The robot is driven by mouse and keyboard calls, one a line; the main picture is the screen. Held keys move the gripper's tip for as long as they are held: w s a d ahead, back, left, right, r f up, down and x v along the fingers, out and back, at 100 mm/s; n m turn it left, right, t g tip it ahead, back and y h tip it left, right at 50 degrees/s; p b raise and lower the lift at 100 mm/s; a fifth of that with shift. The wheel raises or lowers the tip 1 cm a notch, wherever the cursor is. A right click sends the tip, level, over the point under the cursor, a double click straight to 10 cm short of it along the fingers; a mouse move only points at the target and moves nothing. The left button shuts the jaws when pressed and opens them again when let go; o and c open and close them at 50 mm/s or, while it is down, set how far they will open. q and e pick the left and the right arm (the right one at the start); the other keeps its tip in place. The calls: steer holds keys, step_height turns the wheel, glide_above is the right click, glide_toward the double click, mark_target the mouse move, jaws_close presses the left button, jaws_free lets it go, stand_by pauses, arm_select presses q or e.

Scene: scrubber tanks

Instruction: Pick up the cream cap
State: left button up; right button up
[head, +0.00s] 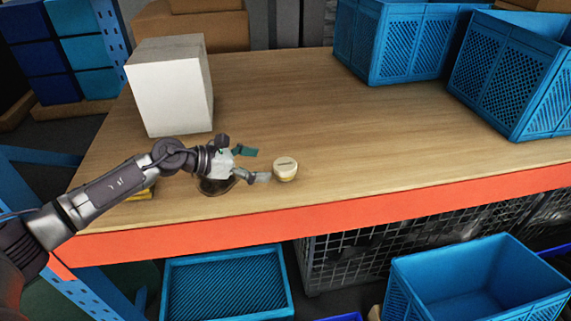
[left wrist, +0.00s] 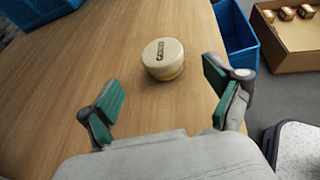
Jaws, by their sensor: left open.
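The cream cap (head: 285,168) is a short round piece with a dark marking on its top and a yellowish lower band. It sits upright on the wooden tabletop (head: 320,110), near the front edge. My left gripper (head: 256,164) is open just left of the cap, with its fingers pointing toward it. In the left wrist view the cap (left wrist: 163,59) stands ahead of the two green-padded fingers (left wrist: 160,101), roughly centred between them and apart from both. My right gripper is not in view.
A white box (head: 170,90) stands behind my left arm. Blue crates (head: 395,45) stand at the back right. A yellow item (head: 143,194) and a dark round item (head: 215,187) lie near my left arm, partly hidden. The tabletop right of the cap is clear.

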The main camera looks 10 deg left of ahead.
mark_target(283, 165)
arm_select(q)
steer(key=x, duration=0.1)
steer(key=p+x, duration=0.1)
steer(key=x, duration=0.1)
steer(key=shift+w+d+r, duration=0.1)
steer(key=shift+d+r, duration=0.1)
steer(key=p+x, duration=0.1)
steer(key=x, duration=0.2)
steer(key=shift+w+d+f+p, duration=0.1)
steer(key=shift+d+p, duration=0.2)
steer(key=shift+d, duration=0.1)
steer(key=shift+w+d+f, duration=0.15)
steer(key=shift+d, duration=0.05)
steer(key=c, duration=1)
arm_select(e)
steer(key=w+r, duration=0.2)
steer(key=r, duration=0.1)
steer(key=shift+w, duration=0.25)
